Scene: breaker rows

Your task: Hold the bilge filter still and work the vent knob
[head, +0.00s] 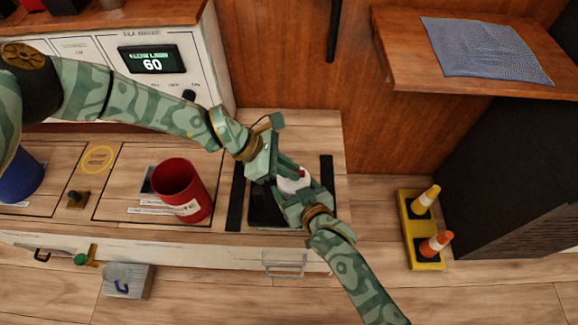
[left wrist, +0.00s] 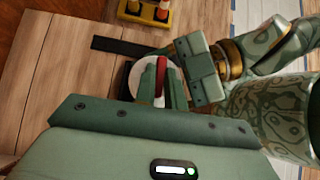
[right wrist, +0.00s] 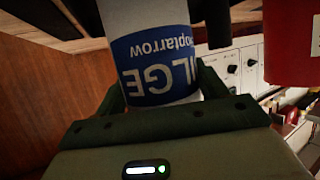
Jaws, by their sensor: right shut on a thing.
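The bilge filter is a white canister with a blue label (right wrist: 160,65). It stands over a dark pad (head: 262,212) on the bench, and part of its white top (head: 293,184) shows in the head view. My right gripper (head: 297,198) is shut around the canister's side. The vent knob (left wrist: 161,68) is a red bar on the filter's top. My left gripper (left wrist: 162,82) is above the filter with its fingers on either side of the knob. A gap shows between the fingers, and contact with the knob is unclear. The filter's base is hidden in the head view.
A red bin (head: 183,190) stands left of the filter, and a blue bin (head: 18,176) farther left. A panel display (head: 152,60) reads 60. A shelf (head: 400,60) holds a blue cloth (head: 485,50). A yellow stand (head: 428,255) with cones is at right.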

